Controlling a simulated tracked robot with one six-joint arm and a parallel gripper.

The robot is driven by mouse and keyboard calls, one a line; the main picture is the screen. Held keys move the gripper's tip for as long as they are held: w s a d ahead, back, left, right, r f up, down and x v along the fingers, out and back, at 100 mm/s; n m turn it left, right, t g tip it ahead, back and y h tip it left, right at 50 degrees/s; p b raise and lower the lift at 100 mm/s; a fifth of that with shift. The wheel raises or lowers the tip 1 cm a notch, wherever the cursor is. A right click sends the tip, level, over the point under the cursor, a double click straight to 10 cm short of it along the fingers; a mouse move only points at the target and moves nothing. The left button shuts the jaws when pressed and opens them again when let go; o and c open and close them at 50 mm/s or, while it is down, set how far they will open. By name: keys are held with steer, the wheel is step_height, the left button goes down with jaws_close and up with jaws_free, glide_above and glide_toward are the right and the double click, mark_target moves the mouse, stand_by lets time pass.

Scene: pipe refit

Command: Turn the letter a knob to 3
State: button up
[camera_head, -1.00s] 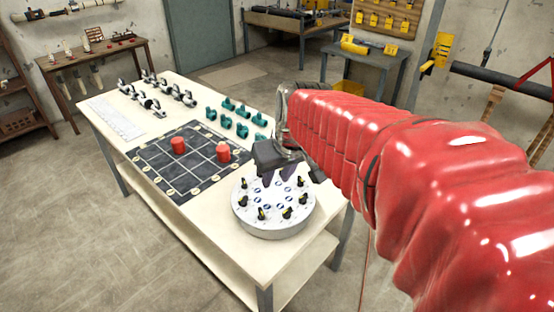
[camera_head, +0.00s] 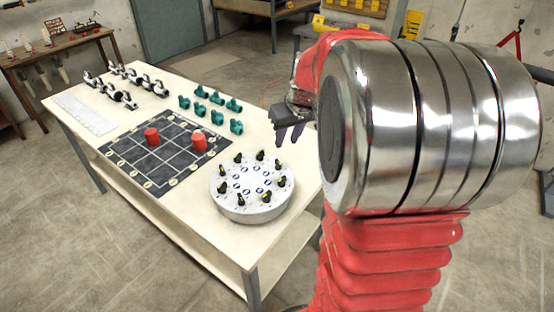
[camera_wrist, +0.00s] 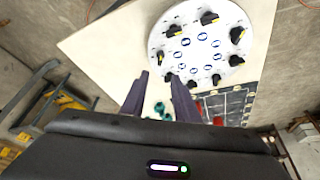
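A round white panel (camera_head: 236,207) stands on the near right end of the table. Several black knobs with yellow marks ring its top, such as one knob (camera_head: 280,182) at its right. The letters and numbers are too small to read, so I cannot tell which knob is a. The panel also shows in the wrist view (camera_wrist: 222,30), with a knob (camera_wrist: 172,31) at its left. My gripper (camera_head: 290,137) is raised beyond the panel's far right side, apart from every knob. In the wrist view its two dark fingers (camera_wrist: 158,78) are apart with nothing between them.
A dark grid board (camera_head: 165,172) with two red cylinders (camera_head: 199,141) lies left of the panel. Several green fittings (camera_head: 236,127) and metal fittings (camera_head: 122,97) stand behind it. The table's front strip (camera_head: 190,215) is clear. My arm covers the right side.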

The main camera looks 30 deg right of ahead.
mark_target(278, 162)
steer(key=shift+f, duration=0.1)
steer(key=x, duration=1.3)
steer(key=shift+f, duration=0.35)
steer(key=shift+c, duration=0.4)
jaws_close()
steer(key=shift+a, duration=0.2)
steer(key=shift+d, duration=0.15)
